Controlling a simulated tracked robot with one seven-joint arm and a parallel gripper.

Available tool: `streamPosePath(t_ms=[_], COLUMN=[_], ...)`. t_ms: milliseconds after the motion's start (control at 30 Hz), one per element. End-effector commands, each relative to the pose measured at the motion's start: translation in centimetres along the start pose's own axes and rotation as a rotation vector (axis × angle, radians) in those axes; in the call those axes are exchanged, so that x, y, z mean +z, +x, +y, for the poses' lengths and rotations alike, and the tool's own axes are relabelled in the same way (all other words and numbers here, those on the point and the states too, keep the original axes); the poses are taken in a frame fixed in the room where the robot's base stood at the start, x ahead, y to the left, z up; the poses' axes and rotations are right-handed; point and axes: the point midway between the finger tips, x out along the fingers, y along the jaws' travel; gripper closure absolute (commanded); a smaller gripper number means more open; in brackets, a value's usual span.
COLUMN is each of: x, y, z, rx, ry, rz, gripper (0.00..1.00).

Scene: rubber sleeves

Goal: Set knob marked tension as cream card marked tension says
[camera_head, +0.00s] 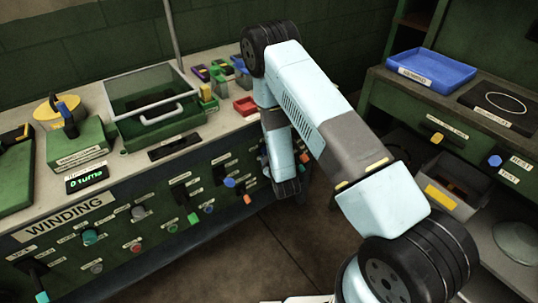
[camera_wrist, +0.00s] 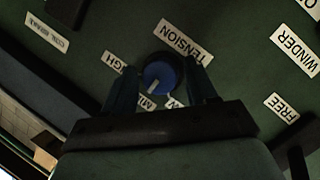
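The blue tension knob (camera_wrist: 166,70) shows in the wrist view below the white TENSION label (camera_wrist: 183,42). Its pale pointer line runs toward the lower left of that picture, toward a label starting "MI" (camera_wrist: 147,103). A label ending "GH" (camera_wrist: 115,63) is left of the knob; another label below is mostly hidden. My gripper (camera_wrist: 162,82) is open, with one finger on each side of the knob and a small gap showing at each. In the head view my arm hides the gripper and this knob. I cannot make out a cream card marked tension.
The green WINDING panel (camera_head: 66,216) carries several other knobs and switches. WINDER (camera_wrist: 295,51) and FREE (camera_wrist: 282,106) labels lie right in the wrist view. A bench with a blue tray (camera_head: 430,70) stands at the right. Floor between the benches is open.

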Motion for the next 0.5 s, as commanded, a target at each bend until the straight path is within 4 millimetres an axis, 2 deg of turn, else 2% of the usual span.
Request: streamPosePath(t_ms=[100, 367, 500], x=[-0.1, -0.1, -0.1], y=[0.0, -0.1, -1.2], z=[-0.1, -0.1, -0.2], rx=[-0.001, -0.002, -0.004], ry=[0.0, 0.001, 0.001], rz=[0.001, 0.001, 0.0], gripper=[0.32, 0.32, 0.32])
